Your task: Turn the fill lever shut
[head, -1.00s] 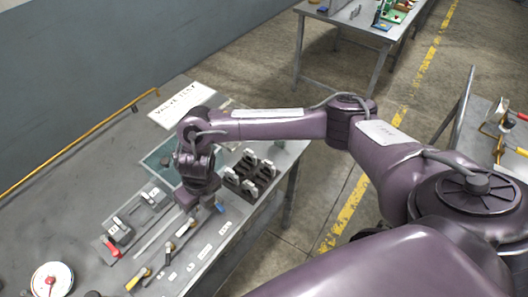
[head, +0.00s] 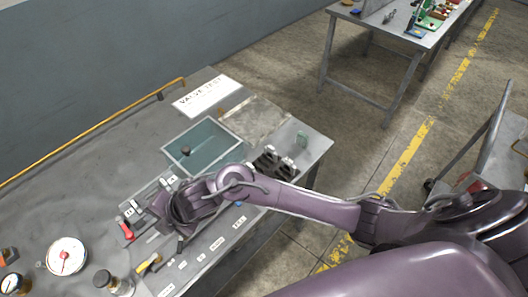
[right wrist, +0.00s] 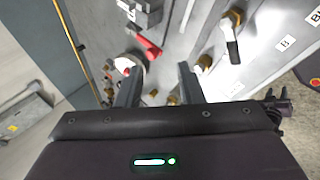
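Several levers are set along the bench. I cannot read which lever is marked fill. My right gripper (right wrist: 160,84) is open and empty, its two fingers apart and pointing down at the bench. My right arm hides part of the lever row in the head view. My left gripper is not in view.
A teal tray (head: 199,163) and a VALVE TEST sign (head: 207,97) lie behind my arm. A dark rack (head: 272,163) stands near the right end. A yellow rail (head: 95,129) runs along the back.

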